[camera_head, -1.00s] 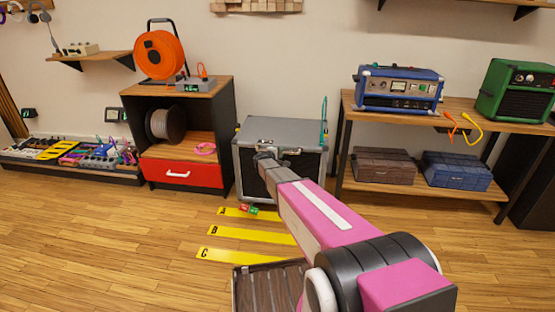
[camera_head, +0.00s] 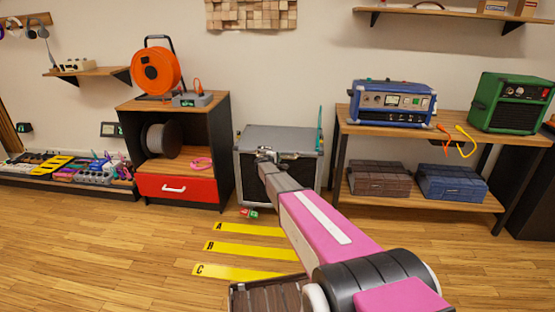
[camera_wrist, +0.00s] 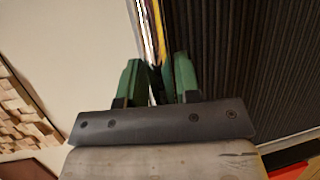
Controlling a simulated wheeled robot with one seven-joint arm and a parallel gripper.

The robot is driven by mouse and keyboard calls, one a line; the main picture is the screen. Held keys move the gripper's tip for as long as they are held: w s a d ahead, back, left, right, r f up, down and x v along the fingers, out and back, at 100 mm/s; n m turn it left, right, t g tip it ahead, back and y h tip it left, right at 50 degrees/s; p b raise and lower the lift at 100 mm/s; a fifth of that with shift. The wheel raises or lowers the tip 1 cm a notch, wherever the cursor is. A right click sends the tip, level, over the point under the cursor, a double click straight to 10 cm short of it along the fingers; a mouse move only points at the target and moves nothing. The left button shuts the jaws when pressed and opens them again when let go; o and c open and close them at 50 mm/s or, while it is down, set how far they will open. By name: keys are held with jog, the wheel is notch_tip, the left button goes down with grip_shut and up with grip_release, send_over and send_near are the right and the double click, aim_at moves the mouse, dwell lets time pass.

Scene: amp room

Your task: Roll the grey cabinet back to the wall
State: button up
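The grey cabinet (camera_head: 287,140) stands near the wall, between the dark shelf unit and the wooden bench. It has a flat grey top, silver edges and a dark front. A small red and green part (camera_head: 248,213) shows at its foot. My gripper (camera_head: 265,155) is at the upper front of the cabinet, left of its middle. In the wrist view, my gripper's two green fingers (camera_wrist: 159,72) stand apart, with a ribbed black surface (camera_wrist: 235,65) and a pale edge close beyond. I cannot tell whether the fingertips touch the cabinet.
Yellow floor strips A (camera_head: 249,230), B (camera_head: 250,250) and C (camera_head: 245,273) lie in front of the cabinet. The shelf unit with a red drawer (camera_head: 178,187) stands close on its left. The wooden bench (camera_head: 345,120) stands on its right. The floor at left is open.

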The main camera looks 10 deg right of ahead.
jog(key=shift+o, duration=0.8)
jog(key=shift+w, duration=0.15)
jog(key=v, duration=1)
jog(key=shift+s+a, duration=0.2)
jog(key=shift+s, duration=0.15)
jog(key=shift+s, duration=0.1)
